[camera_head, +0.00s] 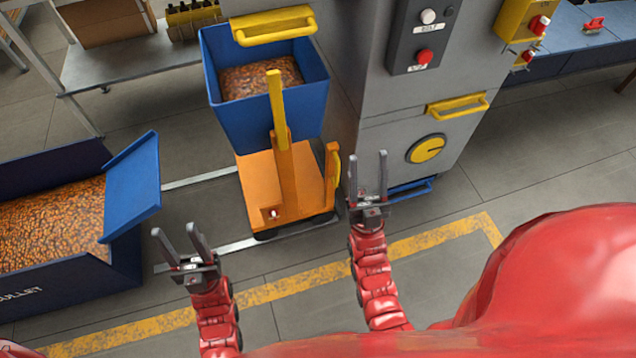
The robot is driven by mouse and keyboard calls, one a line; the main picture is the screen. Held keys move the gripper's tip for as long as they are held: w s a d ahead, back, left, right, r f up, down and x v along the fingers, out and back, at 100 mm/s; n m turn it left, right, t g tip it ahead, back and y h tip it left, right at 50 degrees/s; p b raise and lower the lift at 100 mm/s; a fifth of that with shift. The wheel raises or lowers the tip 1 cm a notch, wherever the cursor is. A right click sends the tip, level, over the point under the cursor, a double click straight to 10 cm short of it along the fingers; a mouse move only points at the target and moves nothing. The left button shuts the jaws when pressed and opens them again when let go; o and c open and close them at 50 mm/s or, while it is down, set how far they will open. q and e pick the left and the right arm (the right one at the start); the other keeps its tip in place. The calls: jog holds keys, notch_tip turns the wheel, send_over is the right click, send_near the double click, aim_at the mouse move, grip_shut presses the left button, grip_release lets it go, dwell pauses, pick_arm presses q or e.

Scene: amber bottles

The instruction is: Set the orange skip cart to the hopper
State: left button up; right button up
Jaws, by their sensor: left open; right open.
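The orange skip cart (255,190) stands on the floor in the middle of the view, with a yellow-topped upright post and a yellow handle (333,165) on its right side. A blue skip (235,122) holding amber bottles sits at its far end. The grey hopper machine (345,85) is right behind and beside it, with a yellow handle bar (273,25) above the skip. My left gripper (178,240) is open and empty, left of the cart's near edge. My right gripper (368,178) is open and empty, just right of the cart, in front of the machine.
A large blue bin (115,265) of amber bottles with a raised flap is at the left. Floor rails (235,246) run beside the cart. A yellow floor line (300,284) crosses in front. A shelf (125,57) stands at the back left. A blue bench (575,30) is at the far right.

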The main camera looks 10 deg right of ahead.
jog(key=w+d+f+g+h+b, duration=0.2)
jog(key=w+d+f+g, duration=0.15)
jog(key=w+f, duration=0.45)
jog(key=w+d+f+m+g+h+b, duration=0.1)
jog(key=w+d+f+g+b, duration=0.25)
jog(key=w, duration=0.95)
jog(key=w+d+f+g+h, duration=0.25)
jog(key=w+f+g, duration=0.35)
jog(key=w, duration=0.4)
jog(key=n+g+y+b, duration=0.7)
jog(key=g+b, duration=0.4)
jog(key=g, duration=0.5)
send_over(337, 171)
jog(key=s+d, duration=0.3)
jog(key=d, duration=0.1)
notch_tip(337, 171, down, 17)
jog(key=x, duration=1.2)
jog(key=shift+w+a+f+b, duration=0.2)
jog(key=shift+w+f+b, duration=0.05)
jog(key=shift+b, duration=0.05)
